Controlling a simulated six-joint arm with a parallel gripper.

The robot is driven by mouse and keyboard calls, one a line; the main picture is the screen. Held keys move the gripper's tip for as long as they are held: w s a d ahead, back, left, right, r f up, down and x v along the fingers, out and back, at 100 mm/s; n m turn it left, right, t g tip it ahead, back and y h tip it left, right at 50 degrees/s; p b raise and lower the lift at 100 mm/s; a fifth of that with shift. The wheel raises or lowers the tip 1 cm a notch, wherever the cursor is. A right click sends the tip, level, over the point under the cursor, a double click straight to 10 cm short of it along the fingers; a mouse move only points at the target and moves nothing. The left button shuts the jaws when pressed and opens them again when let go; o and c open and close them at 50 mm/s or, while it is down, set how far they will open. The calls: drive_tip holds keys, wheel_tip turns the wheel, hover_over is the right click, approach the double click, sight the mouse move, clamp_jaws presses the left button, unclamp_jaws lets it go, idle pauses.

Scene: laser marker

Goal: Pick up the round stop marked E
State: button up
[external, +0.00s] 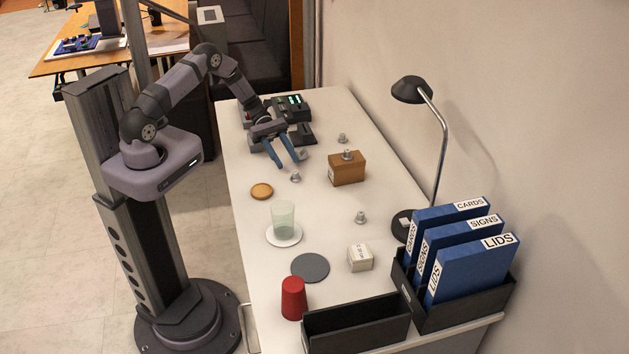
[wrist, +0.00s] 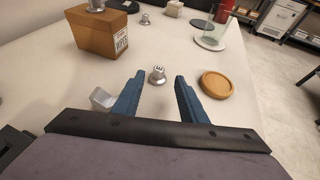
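A small round grey metal stop (wrist: 157,75) stands on the white table, with a dark mark on top that looks like an E turned on its side. It also shows in the external view (external: 295,177), just in front of my fingertips. My gripper (external: 288,165) is open and empty, its blue fingers pointing down to the table. In the wrist view my gripper (wrist: 159,84) has the stop centred between its fingertips, at or slightly beyond them; I cannot tell the exact gap. Similar stops stand farther off (external: 342,138), (external: 360,217), and one sits on a brown box (external: 347,170).
A pale grey piece (wrist: 102,98) lies beside the left finger in the wrist view. An orange-brown disc (wrist: 217,84) lies to the right. A glass (external: 283,217), a red cup (external: 293,299), a lamp (external: 412,90) and a binder rack (external: 470,300) stand farther away.

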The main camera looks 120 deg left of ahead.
sight(296, 176)
drive_tip(key=shift+p+x, duration=0.95)
drive_tip(key=shift+x, duration=1.65)
drive_tip(key=shift+a+f, duration=0.1)
drive_tip(key=shift+a, duration=0.05)
drive_tip(key=shift+c, duration=0.5)
clamp_jaws()
